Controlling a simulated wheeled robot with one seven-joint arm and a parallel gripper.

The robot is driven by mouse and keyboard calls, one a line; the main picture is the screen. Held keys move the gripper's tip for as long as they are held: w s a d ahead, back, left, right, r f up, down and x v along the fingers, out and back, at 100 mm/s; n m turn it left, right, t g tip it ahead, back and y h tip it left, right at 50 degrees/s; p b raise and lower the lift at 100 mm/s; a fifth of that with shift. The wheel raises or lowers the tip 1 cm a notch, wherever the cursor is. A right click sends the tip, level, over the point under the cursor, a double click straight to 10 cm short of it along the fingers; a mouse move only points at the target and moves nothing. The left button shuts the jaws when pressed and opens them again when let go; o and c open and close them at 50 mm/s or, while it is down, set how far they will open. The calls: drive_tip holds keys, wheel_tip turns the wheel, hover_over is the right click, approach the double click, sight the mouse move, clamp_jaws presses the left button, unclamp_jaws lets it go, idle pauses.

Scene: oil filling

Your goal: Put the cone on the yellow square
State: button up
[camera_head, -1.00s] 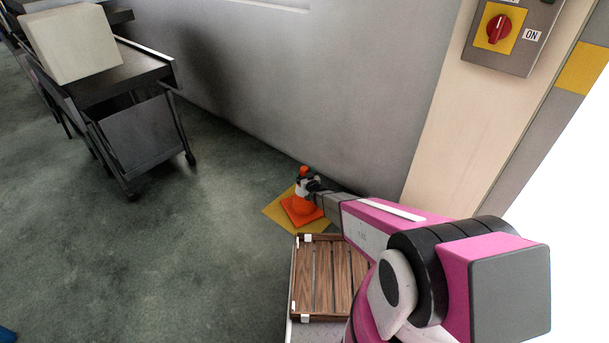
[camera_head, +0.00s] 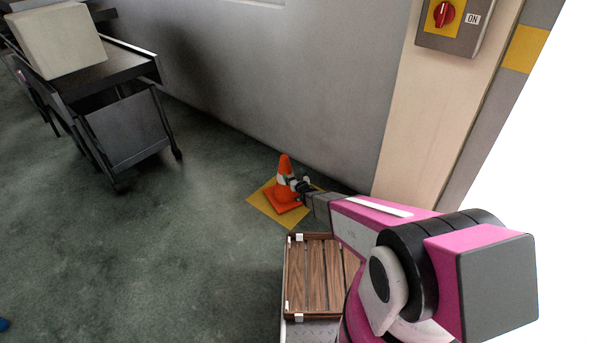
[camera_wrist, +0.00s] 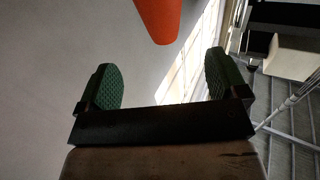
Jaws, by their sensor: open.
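The orange cone (camera_head: 284,168) with a white band stands upright on the yellow square (camera_head: 262,208) on the floor by the wall. Its orange base lies within the square, with yellow showing around its front and left. My gripper (camera_head: 299,184) is just right of the cone, close to its white band; whether they touch is hard to tell in the head view. In the wrist view the two green finger pads (camera_wrist: 164,82) are wide apart with nothing between them. The orange tip of the cone (camera_wrist: 159,16) shows beyond them at the top.
A wooden slatted platform (camera_head: 314,275) is in front of the square. A dark cart (camera_head: 125,130) with a pale box (camera_head: 60,40) stands at the left. A grey wall (camera_head: 300,80) and a red switch (camera_head: 444,14) are behind.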

drive_tip(key=s+d+r+m+g+h, duration=0.2)
drive_tip(key=s+d+r+g+h, duration=0.25)
drive_tip(key=d+r, duration=0.35)
drive_tip(key=s+d+r+m+g+h, duration=0.25)
drive_tip(key=s+d+r, duration=0.25)
drive_tip(key=d+r, duration=0.25)
drive_tip(key=s+d+r+g, duration=0.4)
drive_tip(key=s+r, duration=0.3)
drive_tip(key=s, duration=0.4)
drive_tip(key=s+d+r+g, duration=0.4)
drive_tip(key=s+r+g, duration=0.1)
drive_tip(key=s, duration=0.7)
drive_tip(key=shift+r+h, duration=0.3)
drive_tip(key=shift+r, duration=0.6)
drive_tip(key=shift+m, duration=0.25)
drive_tip(key=shift+c, duration=0.3)
